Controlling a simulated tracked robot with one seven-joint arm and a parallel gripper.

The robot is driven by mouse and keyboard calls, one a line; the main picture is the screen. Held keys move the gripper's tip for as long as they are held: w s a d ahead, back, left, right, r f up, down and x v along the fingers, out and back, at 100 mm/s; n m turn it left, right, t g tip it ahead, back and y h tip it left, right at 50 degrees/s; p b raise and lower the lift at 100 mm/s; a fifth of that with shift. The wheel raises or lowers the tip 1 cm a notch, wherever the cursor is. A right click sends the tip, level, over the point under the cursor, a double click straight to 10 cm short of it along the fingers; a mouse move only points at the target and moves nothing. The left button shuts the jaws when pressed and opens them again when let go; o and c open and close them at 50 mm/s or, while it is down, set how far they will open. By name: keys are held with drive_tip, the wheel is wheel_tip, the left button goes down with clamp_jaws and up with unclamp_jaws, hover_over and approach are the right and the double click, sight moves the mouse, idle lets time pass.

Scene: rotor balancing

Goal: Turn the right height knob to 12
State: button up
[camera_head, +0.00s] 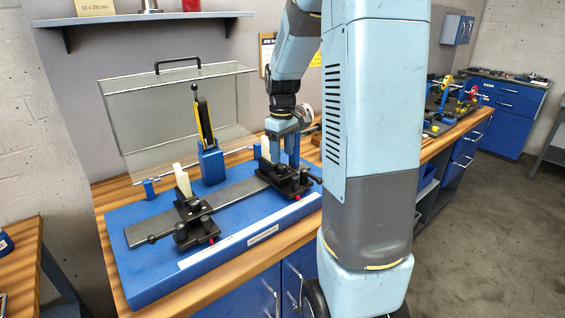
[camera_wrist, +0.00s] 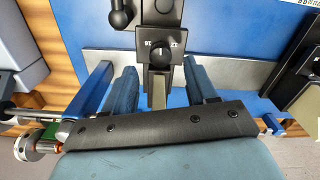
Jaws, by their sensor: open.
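The right height knob (camera_wrist: 161,52) is a small black round knob with a pale pointer line, on the right support, in the wrist view. Pale numbers flank it, too small to read surely. My gripper (camera_wrist: 160,72) is open, its two blue fingers on either side of a pale upright piece (camera_wrist: 158,92) just below the knob, with nothing held. In the head view my gripper (camera_head: 284,158) points down at the black right support (camera_head: 290,181); the knob cannot be made out there. The left support (camera_head: 193,222) stands on the same steel rail.
The blue machine base (camera_head: 150,270) carries the rail (camera_head: 150,228). A blue post with a yellow-black lever (camera_head: 205,123) and a clear guard with a handle (camera_head: 178,66) stand behind. A blue bar (camera_wrist: 95,88) lies close left of my fingers in the wrist view.

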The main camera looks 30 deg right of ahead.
sight(282, 165)
drive_tip(key=shift+f, duration=2)
drive_tip(key=c, duration=1.1)
